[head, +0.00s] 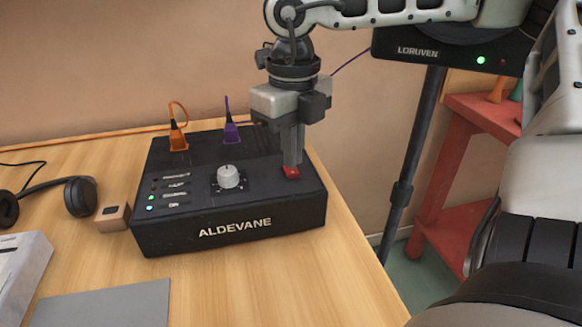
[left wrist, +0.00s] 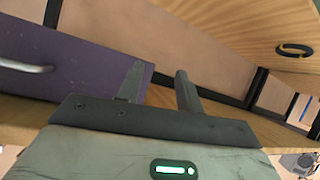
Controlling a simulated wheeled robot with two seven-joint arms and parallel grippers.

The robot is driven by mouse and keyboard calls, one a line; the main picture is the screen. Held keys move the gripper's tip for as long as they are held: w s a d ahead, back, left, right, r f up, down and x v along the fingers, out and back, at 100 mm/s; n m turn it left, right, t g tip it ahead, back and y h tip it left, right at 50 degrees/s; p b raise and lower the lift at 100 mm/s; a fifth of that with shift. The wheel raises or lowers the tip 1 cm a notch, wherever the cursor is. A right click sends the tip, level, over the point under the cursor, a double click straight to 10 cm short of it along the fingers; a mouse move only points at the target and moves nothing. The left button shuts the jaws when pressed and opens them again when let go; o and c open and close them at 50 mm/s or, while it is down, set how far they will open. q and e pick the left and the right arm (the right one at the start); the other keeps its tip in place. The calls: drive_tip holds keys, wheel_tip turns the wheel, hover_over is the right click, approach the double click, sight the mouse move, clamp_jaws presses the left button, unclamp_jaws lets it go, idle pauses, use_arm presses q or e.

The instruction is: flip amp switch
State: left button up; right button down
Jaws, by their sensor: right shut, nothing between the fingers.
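The black amp (head: 240,228) marked ALDEVANE sits on the wooden table. Its top has a red switch (head: 292,174) at the right, a pale round knob (head: 229,176) in the middle and small labelled lights at the left, the lower ones lit. My right gripper (head: 291,164) is shut and points straight down, its fingertips at the red switch and hiding part of it. I cannot tell which way the switch is set. My left gripper (left wrist: 159,72) shows in the left wrist view, open and empty, away from the amp.
Orange (head: 178,140) and purple (head: 231,133) plugs stand at the amp's back. Headphones (head: 80,196) and a small tan block (head: 112,217) lie left. A black LORUVEN unit (head: 425,52) and red shelf (head: 465,215) stand right. The left wrist view shows a purple drawer front (left wrist: 80,62).

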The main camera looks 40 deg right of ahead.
sight(293, 173)
drive_tip(key=shift+f+b, duration=0.9)
drive_tip(key=shift+f, duration=0.05)
drive_tip(key=shift+r, duration=0.2)
drive_tip(key=shift+r+p, duration=2.35)
drive_tip(key=shift+r, duration=1.05)
